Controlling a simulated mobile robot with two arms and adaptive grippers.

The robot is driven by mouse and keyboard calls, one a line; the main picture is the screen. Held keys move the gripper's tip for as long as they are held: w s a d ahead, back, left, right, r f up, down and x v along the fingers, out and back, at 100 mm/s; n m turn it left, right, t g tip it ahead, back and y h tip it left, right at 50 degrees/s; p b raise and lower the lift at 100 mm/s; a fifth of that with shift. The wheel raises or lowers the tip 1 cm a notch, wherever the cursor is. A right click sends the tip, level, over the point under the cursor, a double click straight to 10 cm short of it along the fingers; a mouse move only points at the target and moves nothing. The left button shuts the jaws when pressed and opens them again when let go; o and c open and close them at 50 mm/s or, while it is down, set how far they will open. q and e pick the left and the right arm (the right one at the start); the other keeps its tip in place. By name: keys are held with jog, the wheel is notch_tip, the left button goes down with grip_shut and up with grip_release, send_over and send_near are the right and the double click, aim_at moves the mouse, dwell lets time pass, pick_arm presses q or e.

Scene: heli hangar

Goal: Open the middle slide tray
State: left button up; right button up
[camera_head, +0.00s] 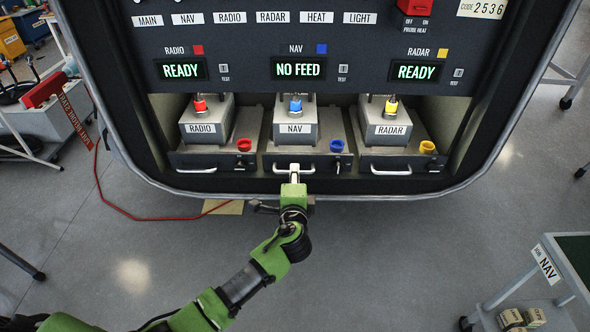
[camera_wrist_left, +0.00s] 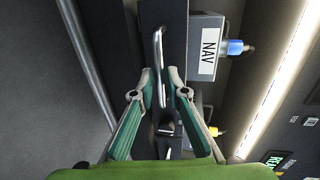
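The middle slide tray (camera_head: 268,162) carries the grey NAV box (camera_head: 295,128) and a blue cap, and sits level with its neighbours under the NO FEED display (camera_head: 298,69). Its pale bar handle (camera_head: 279,171) is on the front face; the handle also shows in the left wrist view (camera_wrist_left: 158,50). My left gripper (camera_head: 294,170) is at the handle's middle. In the left wrist view its fingers (camera_wrist_left: 160,78) are apart, one on each side of the bar, with small gaps. My right gripper is not in view.
The RADIO tray (camera_head: 190,160) and RADAR tray (camera_head: 380,162) flank it, each with a handle. The console's rounded lower rim (camera_head: 420,194) runs below the trays. A trolley marked NAV (camera_head: 555,275) stands at the lower right. A red cable (camera_head: 140,218) lies on the floor at left.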

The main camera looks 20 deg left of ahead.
pick_arm(q)
jog(key=shift+x, duration=0.95)
grip_shut()
jog(key=shift+s+d+f, duration=0.1)
